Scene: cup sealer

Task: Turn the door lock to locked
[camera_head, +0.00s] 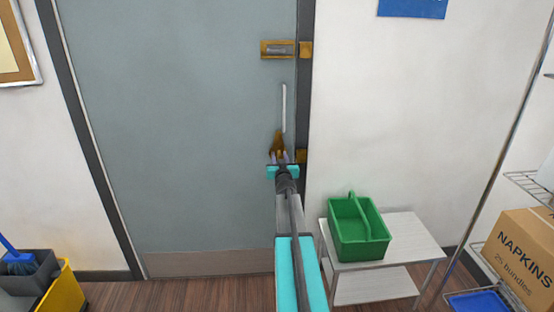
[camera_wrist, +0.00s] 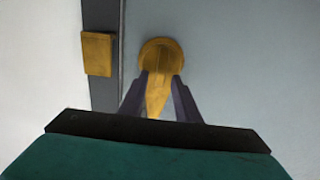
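The door lock is a brass round plate with a tapered turn piece (camera_wrist: 160,57) on the grey door (camera_head: 180,130). In the head view the lock (camera_head: 278,138) sits near the door's right edge, below the vertical white handle (camera_head: 284,108). My gripper (camera_head: 279,155) is at the lock. In the wrist view its two dark fingers (camera_wrist: 160,88) stand on either side of the turn piece, whose narrow end points down in that picture. The fingers look close to its sides, but I cannot tell whether both press on it. The fingers and arm hide the lock's lower part in the head view.
A brass latch with a label plate (camera_head: 278,49) is higher on the door. A brass piece (camera_wrist: 97,54) is on the dark frame beside the lock. A green caddy (camera_head: 358,228) stands on a small white table (camera_head: 411,238) at right, near my arm.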

